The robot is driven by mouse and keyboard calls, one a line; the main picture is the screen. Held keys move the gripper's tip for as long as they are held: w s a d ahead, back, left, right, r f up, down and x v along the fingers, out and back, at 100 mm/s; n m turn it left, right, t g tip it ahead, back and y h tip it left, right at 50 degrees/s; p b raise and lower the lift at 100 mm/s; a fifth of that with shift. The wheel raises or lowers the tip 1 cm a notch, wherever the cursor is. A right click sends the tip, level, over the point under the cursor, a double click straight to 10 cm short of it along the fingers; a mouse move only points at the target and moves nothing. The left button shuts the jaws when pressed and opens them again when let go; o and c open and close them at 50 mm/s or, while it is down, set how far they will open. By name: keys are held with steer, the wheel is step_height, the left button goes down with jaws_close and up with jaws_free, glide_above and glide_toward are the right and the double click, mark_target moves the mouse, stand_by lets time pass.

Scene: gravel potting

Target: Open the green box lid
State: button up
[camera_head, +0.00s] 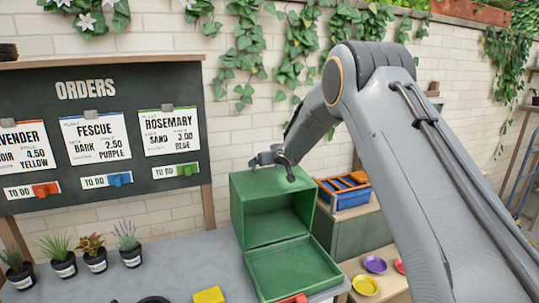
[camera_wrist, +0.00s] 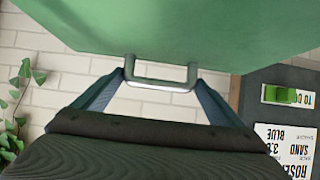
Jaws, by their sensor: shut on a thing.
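The green box (camera_head: 293,268) stands at the right end of the grey table. Its deep lid (camera_head: 272,218) is raised upright at the back, with its hollow inside facing the head camera. My gripper (camera_head: 280,160) is at the top edge of the lid. In the wrist view my gripper (camera_wrist: 160,76) is shut on the lid handle (camera_wrist: 160,85), with one finger at each end of it. The green lid (camera_wrist: 165,25) fills the top of that view. The visible inside of the box looks empty.
Several potted plants (camera_head: 95,261) stand on the table's left, below the orders board (camera_head: 100,195). A yellow block (camera_head: 208,295) lies left of the box. A blue and orange crate (camera_head: 345,193) and coloured saucers (camera_head: 374,264) are at right. The brick wall (camera_head: 225,145) is close behind.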

steer(key=shift+w+a+r, duration=0.35)
steer(key=shift+a+r, duration=0.1)
steer(key=shift+r, duration=0.15)
steer(key=o, duration=1.2)
steer(key=shift+c, duration=0.2)
steer(key=shift+o, duration=0.2)
steer(key=shift+f, duration=0.15)
steer(key=shift+d+f, duration=0.15)
steer(key=shift+f, duration=0.05)
steer(key=shift+s+d+r, duration=0.2)
steer(key=shift+s+d, duration=0.05)
steer(key=shift+s, duration=0.2)
steer(key=shift+b+v, duration=1.15)
steer(key=shift+v, duration=2.25)
steer(key=shift+a, duration=0.1)
